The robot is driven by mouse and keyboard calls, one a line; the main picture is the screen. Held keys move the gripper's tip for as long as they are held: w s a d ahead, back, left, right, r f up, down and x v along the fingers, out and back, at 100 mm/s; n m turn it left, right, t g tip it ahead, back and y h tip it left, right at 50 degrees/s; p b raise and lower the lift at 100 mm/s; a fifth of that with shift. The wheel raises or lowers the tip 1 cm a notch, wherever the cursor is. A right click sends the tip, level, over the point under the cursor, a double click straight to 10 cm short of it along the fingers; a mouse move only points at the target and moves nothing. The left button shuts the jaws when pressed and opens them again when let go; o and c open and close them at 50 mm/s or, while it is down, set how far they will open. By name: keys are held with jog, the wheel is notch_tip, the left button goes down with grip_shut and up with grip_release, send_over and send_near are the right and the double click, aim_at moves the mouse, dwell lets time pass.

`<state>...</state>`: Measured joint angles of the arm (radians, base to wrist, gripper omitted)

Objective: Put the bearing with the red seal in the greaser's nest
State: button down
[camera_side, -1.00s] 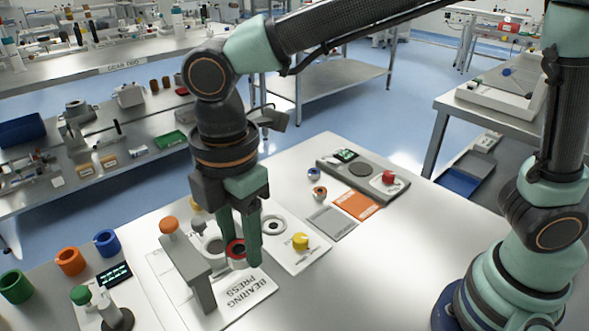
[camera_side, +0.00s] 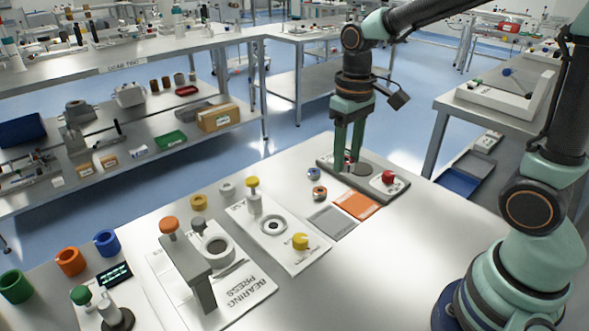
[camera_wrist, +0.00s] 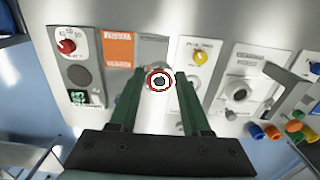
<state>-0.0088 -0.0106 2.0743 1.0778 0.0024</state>
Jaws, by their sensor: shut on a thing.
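My gripper (camera_side: 349,165) is shut on the bearing with the red seal, seen between the fingertips in the wrist view (camera_wrist: 160,82). In the side view only a bit of red shows between the fingers. The gripper points down, above the table's back right, in front of or over the grey control box; the exact height is unclear. The plate with a yellow knob and a pale ring-shaped nest (camera_side: 273,225), which looks like the greaser, lies left of my gripper. The nest looks empty. The plate's yellow knob also shows in the wrist view (camera_wrist: 200,58).
The bearing press (camera_side: 188,265) stands left of that plate. Bearings with blue (camera_side: 314,173) and orange (camera_side: 319,193) seals lie near the orange pad (camera_side: 357,205) and grey pad (camera_side: 333,222). The control box has a red knob (camera_side: 389,177). The front right of the table is clear.

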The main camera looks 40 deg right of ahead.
jog(key=w+a+r+n, duration=0.2)
jog(key=w+a+r, duration=0.2)
jog(key=w+a, duration=0.6)
send_over(275, 227)
jog(key=shift+n, duration=0.3)
notch_tip(275, 227, down, 20)
jog(key=shift+r, duration=0.1)
jog(key=shift+f, duration=0.25)
jog(key=shift+f, duration=0.35)
jog(key=shift+c, duration=1.8)
grip_release()
